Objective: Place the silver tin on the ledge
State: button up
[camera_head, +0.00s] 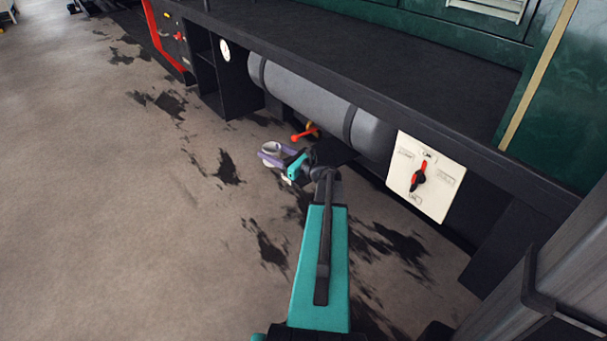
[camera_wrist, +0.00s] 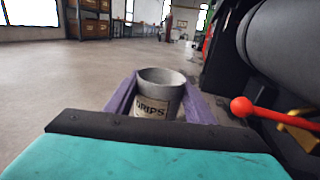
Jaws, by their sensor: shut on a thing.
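The silver tin (camera_wrist: 153,107) is a small grey metal cup, open at the top, with a label reading "DRIPS". It stands upright between the purple fingers of my gripper (camera_wrist: 160,100), which is shut on it. In the head view the tin (camera_head: 271,148) shows small, with my gripper (camera_head: 276,156) around it, out in front of the tram's underside. A broad dark ledge (camera_head: 400,90) runs along the tram's side above the grey tank. The tin is apart from it and appears lower. The tin's base is hidden.
A red-tipped valve lever (camera_head: 305,135) sits close to the right of my gripper, below the grey tank (camera_head: 310,95). A white panel with a red-and-black switch (camera_head: 419,178) is nearer on the right. The stained floor (camera_head: 130,220) on the left is clear.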

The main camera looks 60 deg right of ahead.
jog(key=s+d+f+m+g+h+b, duration=0.1)
jog(key=s+d+f+m+h+b, duration=0.2)
jog(key=s+d+f+h+b, duration=0.2)
jog(key=s+d+f+b, duration=0.3)
jog(key=s+d+f, duration=0.3)
jog(key=d+f, duration=0.1)
jog(key=shift+s+d+f+m, duration=0.3)
jog(key=shift+s+d+f, duration=0.05)
jog(key=shift+d, duration=0.4)
jog(key=shift+w, duration=0.1)
jog(key=w+d+b, duration=0.1)
jog(key=w+d, duration=0.2)
jog(key=w+d+f+b, duration=0.1)
jog(key=w+d+b, duration=0.1)
jog(key=w+d, duration=0.2)
jog(key=w+d+b, duration=0.2)
jog(key=w+d, duration=0.1)
jog(key=w, duration=0.1)
jog(key=shift+d+f, duration=0.3)
jog(key=shift+w+d+r+b, duration=0.1)
jog(key=shift+w+d+b, duration=0.1)
jog(key=shift+w+b, duration=0.1)
jog(key=shift+f+b, duration=1.15)
jog(key=shift+f, duration=0.65)
jog(key=shift+f, duration=0.1)
